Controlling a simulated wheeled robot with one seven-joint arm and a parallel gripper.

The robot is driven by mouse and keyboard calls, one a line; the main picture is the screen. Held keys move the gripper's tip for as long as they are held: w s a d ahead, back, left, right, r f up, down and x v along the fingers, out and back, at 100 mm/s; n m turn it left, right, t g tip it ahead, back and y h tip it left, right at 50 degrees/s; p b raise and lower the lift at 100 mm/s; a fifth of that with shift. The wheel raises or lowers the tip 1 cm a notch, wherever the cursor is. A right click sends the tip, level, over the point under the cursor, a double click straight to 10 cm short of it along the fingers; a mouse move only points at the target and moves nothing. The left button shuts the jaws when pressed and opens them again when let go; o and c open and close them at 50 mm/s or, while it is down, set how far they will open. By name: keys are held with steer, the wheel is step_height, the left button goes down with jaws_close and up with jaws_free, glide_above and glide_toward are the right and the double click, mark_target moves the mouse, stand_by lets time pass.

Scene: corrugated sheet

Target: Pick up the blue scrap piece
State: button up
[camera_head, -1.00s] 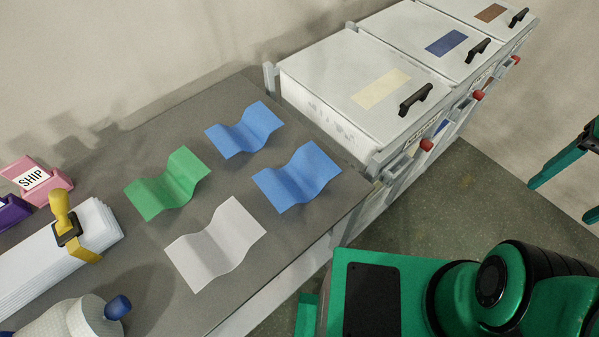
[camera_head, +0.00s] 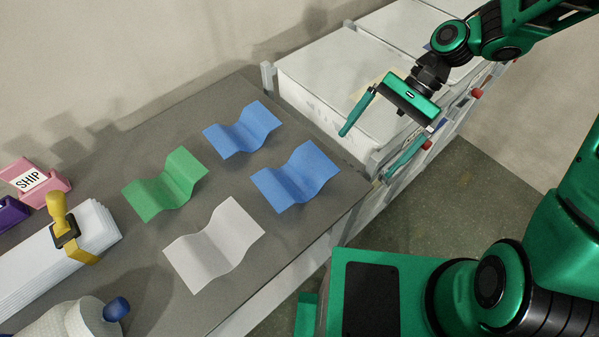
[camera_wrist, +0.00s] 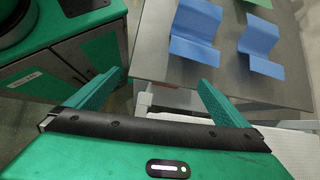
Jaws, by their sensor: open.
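Two blue wavy scrap pieces lie on the grey table (camera_head: 130,262). One blue piece (camera_head: 242,130) is at the back, and the other blue piece (camera_head: 296,177) is nearer the table's right edge. In the wrist view the two blue pieces (camera_wrist: 195,34) and (camera_wrist: 261,46) show at the top, beyond the fingers. My gripper (camera_head: 378,148) is open and empty, right of both blue pieces and above the front of the white bins. Its two fingers are spread wide and touch neither piece. The wrist view also shows my gripper (camera_wrist: 155,95) open.
A green wavy piece (camera_head: 166,185) and a white wavy piece (camera_head: 215,245) lie beside the blue ones. Lidded white bins (camera_head: 318,85) adjoin the table at the right.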

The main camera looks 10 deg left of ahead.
mark_target(279, 184)
steer(key=s+a+g+y, duration=0.1)
steer(key=a, duration=0.3)
steer(key=a+m+g+y, duration=0.1)
steer(key=a, duration=0.3)
steer(key=s+a+r+g+y, duration=0.1)
steer(key=a+g, duration=0.1)
steer(key=a, duration=0.1)
steer(key=shift+s+a+y, duration=0.3)
steer(key=shift+a, duration=0.1)
steer(key=shift+s+a, duration=0.2)
steer(key=shift+a, duration=0.1)
steer(key=x, duration=0.4)
steer(key=shift+s+a+f, duration=0.1)
steer(key=shift+s, duration=0.1)
steer(key=shift+x, duration=3)
steer(key=shift+f, duration=0.15)
steer(key=c, duration=0.9)
steer(key=shift+c, duration=0.2)
